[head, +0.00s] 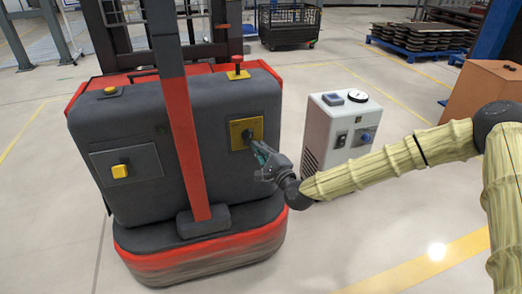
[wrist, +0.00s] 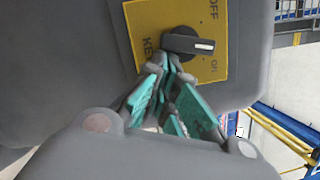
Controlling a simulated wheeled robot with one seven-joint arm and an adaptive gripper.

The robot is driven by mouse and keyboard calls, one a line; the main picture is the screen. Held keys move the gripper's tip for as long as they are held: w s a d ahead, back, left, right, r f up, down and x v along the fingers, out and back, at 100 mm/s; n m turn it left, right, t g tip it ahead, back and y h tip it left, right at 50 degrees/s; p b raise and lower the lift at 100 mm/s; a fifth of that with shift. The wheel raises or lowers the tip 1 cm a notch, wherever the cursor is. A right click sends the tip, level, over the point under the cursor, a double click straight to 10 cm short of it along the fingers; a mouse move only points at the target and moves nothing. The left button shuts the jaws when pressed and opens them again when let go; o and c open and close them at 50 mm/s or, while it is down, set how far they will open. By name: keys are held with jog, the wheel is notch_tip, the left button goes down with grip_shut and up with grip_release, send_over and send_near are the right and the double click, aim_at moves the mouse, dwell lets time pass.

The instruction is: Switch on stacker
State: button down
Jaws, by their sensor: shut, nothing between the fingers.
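The stacker (head: 150,150) is a dark grey and red machine at the left of the head view. A yellow plate (head: 246,133) on its front bears a black rotary switch. My gripper (head: 262,160) is just below and in front of the plate. In the wrist view my gripper (wrist: 172,68) has its green-padded fingers together, empty, with the tips close beside the knob. I cannot tell whether they touch it.
A yellow button (head: 119,171) is on the stacker's left panel, and a red button (head: 238,60) is on top. A white cabinet (head: 318,150) stands to the right, behind my arm. A brown box (head: 480,95) is further right. Open floor lies in front.

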jog(key=shift+a+f+m+t+b, duration=0.15)
jog(key=shift+m+b, duration=0.15)
jog(key=shift+m, duration=0.25)
jog(key=shift+a+f+m+t+b, duration=0.15)
jog(key=shift+m+b, duration=0.15)
jog(key=shift+m, duration=0.25)
jog(key=s+d+f, duration=0.2)
jog(key=s+d, duration=0.5)
jog(key=d, duration=0.1)
jog(key=shift+s+d+f, duration=0.2)
jog(key=shift+s+f, duration=0.1)
jog(key=shift+f, duration=0.1)
